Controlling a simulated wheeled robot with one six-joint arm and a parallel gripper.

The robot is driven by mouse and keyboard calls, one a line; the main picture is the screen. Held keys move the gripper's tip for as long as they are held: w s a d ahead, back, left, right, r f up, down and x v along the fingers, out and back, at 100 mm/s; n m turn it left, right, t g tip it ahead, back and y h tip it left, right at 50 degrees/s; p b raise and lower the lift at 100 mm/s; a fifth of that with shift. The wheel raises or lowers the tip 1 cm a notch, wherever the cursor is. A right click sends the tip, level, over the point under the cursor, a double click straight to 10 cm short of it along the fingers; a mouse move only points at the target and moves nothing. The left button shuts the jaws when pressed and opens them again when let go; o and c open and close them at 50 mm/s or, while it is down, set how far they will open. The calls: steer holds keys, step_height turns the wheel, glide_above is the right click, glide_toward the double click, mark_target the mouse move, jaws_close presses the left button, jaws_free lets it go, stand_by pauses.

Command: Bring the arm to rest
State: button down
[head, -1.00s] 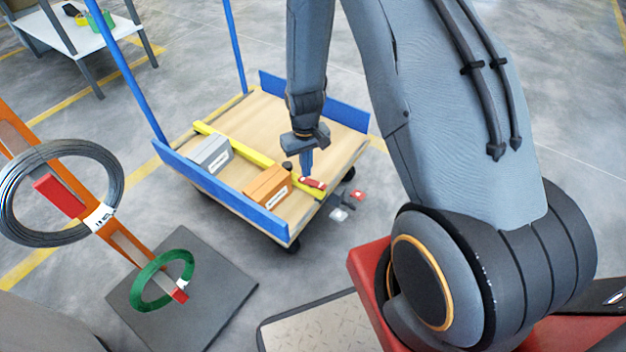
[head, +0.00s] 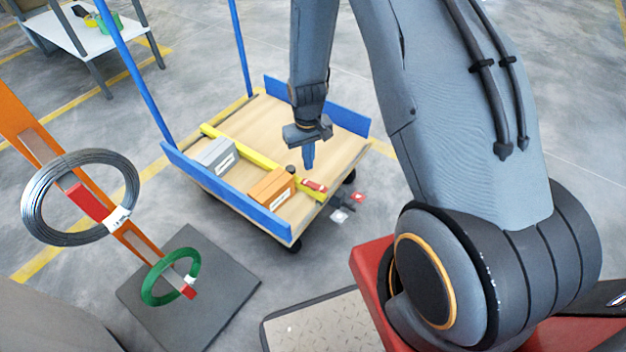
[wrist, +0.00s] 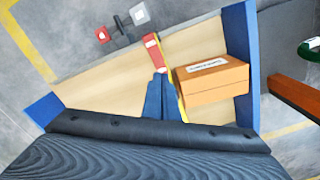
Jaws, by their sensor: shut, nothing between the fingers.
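My gripper (head: 308,156) is shut and empty, pointing down above the cart's wooden deck (head: 335,150) in the head view. Its blue fingers (wrist: 160,98) also show closed together in the wrist view, beside the yellow strap with its red buckle. My arm reaches over the cart from the right. The red buckle (head: 314,186) lies at the near end of the yellow strap (head: 243,144). The strap runs across the deck between the boxes and the gripper.
An orange box (head: 272,187) and a grey box (head: 215,156) stand on the deck inside the blue side rail (head: 222,193). An orange post at left carries a wire coil (head: 32,200) and a green coil (head: 150,285). A white table (head: 88,28) stands at the back left.

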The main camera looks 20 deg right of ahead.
steer(key=s+a+r, duration=0.2)
steer(key=a+r, duration=0.1)
steer(key=r, duration=0.4)
steer(key=s+a+r+n, duration=0.1)
steer(key=s+a+r, duration=0.15)
steer(key=r, duration=0.45)
steer(key=s+a+r, duration=0.2)
steer(key=s+r, duration=0.1)
steer(key=r, duration=0.4)
steer(key=s+a+r+n+p, duration=0.1)
steer(key=s+a+r, duration=0.2)
steer(key=s+r, duration=1.3)
steer(key=s+d+r+m+p, duration=0.1)
steer(key=d+r+m+p, duration=0.2)
steer(key=d+r+p, duration=0.7)
steer(key=p, duration=1)
steer(key=shift+s+d, duration=0.2)
steer(key=shift+s, duration=0.15)
